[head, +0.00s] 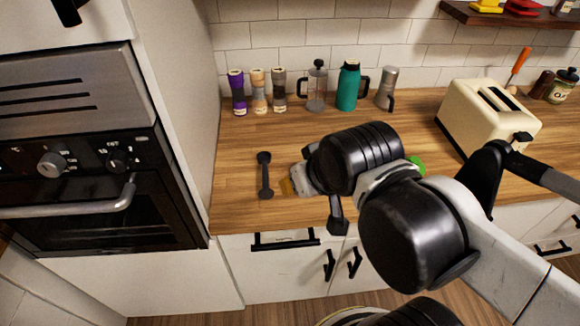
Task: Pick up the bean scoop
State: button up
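A dark double-ended scoop (265,178), which looks like the bean scoop, lies on the wooden counter (235,150) left of my arm. It points roughly from the wall toward the counter's front edge, with a rounded end at each tip. My gripper (292,185) is just right of the scoop and seems apart from it. My own black wrist and arm links cover much of the gripper. The fingertips are too small and hidden to tell whether they are open or shut.
Purple, tan and grey canisters (258,92), a French press (316,88), a teal jug (348,88) and a moka pot (387,90) stand along the wall. A cream toaster (488,115) is right. A tall oven cabinet (165,100) bounds the left. A green thing (417,164) is partly hidden.

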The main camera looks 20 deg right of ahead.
aim_at(263, 158)
jog(key=i+j+z, duration=0.1)
jog(key=j+z, duration=0.2)
jog(key=j, duration=0.4)
jog(key=j+z, duration=0.35)
jog(key=j, duration=0.35)
jog(key=j+z, duration=0.3)
jog(key=j, duration=0.4)
jog(key=k+j+z, duration=0.15)
jog(key=j+z, duration=0.15)
jog(key=j, duration=0.4)
